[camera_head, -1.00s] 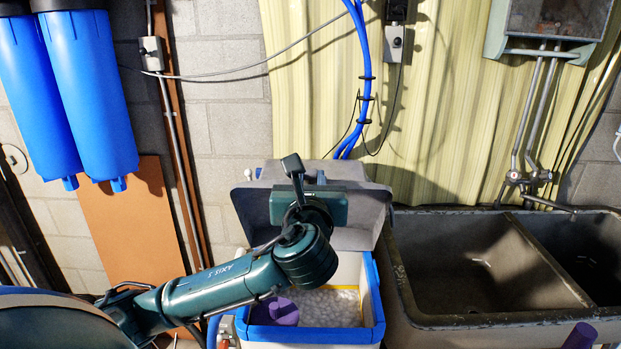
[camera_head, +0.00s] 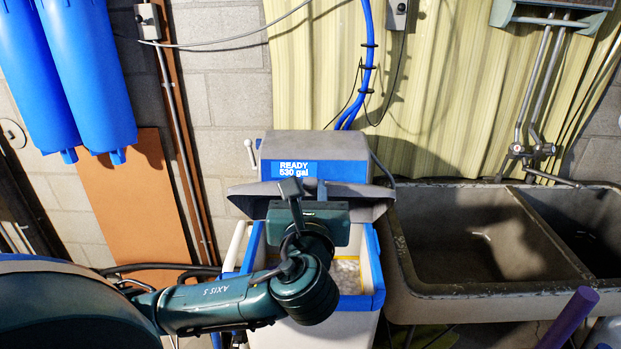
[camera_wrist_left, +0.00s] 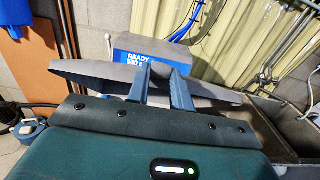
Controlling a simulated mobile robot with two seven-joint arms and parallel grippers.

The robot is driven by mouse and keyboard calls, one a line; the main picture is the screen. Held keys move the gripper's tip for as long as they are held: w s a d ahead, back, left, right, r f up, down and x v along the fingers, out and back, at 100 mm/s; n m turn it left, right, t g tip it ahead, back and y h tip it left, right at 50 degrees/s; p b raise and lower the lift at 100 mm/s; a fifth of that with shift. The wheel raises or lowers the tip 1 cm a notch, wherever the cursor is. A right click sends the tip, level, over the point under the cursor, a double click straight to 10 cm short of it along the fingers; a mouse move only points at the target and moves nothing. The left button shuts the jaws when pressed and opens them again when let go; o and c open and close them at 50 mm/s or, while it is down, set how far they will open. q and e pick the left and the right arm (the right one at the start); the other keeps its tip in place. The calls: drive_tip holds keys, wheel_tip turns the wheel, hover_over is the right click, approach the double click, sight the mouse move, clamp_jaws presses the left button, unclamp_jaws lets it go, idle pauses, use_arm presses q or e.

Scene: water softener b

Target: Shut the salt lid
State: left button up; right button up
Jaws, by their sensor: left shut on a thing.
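The grey salt lid (camera_head: 370,207) is partly lowered, tilted over the open salt tank (camera_head: 370,262), which has a white body and blue rim. Pale salt (camera_head: 346,275) shows through the opening below the lid. My left gripper (camera_head: 291,190) is at the lid's middle, shut on it; its wrist hides part of the lid and the opening. In the left wrist view, both fingers (camera_wrist_left: 161,85) are at the lid's edge, with the grey lid (camera_wrist_left: 95,72) spreading to both sides. My right gripper is not in view.
The grey control head (camera_head: 317,145) with a blue "READY" display stands behind the lid. A stone double sink (camera_head: 470,250) is close on the right. Blue filter housings (camera_head: 85,85) hang at upper left. A purple cylinder (camera_head: 568,318) is at lower right.

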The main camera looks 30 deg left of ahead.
use_arm(q)
drive_tip(key=shift+s+d+f, duration=0.2)
drive_tip(key=shift+s+f, duration=0.05)
drive_tip(key=shift+f, duration=0.05)
drive_tip(key=shift+s+d+f, duration=0.1)
drive_tip(key=shift+f, duration=0.3)
drive_tip(key=s+d+f+b, duration=0.2)
drive_tip(key=s+f+b, duration=0.1)
drive_tip(key=f, duration=0.4)
drive_tip(key=shift+s+b, duration=0.25)
drive_tip(key=shift+b, duration=0.1)
drive_tip(key=shift+f, duration=0.1)
